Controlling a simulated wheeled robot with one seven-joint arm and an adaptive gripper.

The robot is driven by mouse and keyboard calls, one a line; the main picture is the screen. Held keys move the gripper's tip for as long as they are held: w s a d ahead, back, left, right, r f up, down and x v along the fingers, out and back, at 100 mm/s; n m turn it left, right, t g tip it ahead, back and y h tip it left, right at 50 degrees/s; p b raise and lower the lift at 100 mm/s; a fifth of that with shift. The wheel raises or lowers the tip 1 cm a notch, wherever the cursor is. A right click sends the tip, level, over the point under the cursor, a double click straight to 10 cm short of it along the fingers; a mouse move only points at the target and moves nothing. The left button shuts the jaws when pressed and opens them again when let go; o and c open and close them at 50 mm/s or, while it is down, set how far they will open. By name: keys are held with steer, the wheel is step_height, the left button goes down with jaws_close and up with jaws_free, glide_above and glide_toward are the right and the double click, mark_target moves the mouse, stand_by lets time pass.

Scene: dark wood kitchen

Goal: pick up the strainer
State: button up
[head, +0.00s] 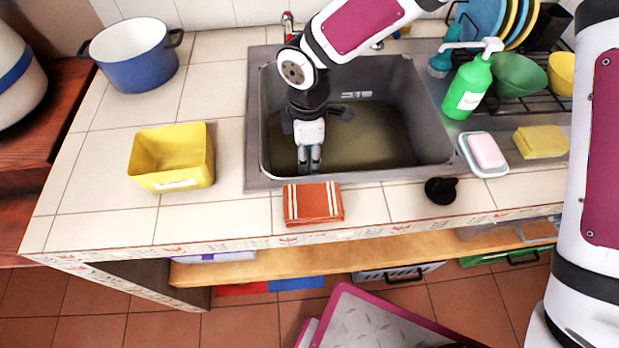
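A small black round piece (441,190) with a raised part lies on the tiled counter, in front of the sink's right front corner. It may be the strainer, but I cannot tell for sure. No other thing in view looks clearly like a strainer. My gripper (309,166) points down over the left front part of the grey sink (430,135), well to the left of the black piece and apart from it. Its two fingers are close together with nothing visible between them. Whether they are fully shut is too small to tell.
An orange folded cloth (313,204) lies at the sink's front edge. A yellow bin (171,157) and blue pot (134,55) stand left. A green soap bottle (468,88), pink soap on a dish (486,151) and yellow sponge (541,142) are right of the sink.

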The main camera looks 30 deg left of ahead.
steer(key=shift+a+f, duration=0.15)
steer(key=shift+f, duration=3.45)
jaws_close()
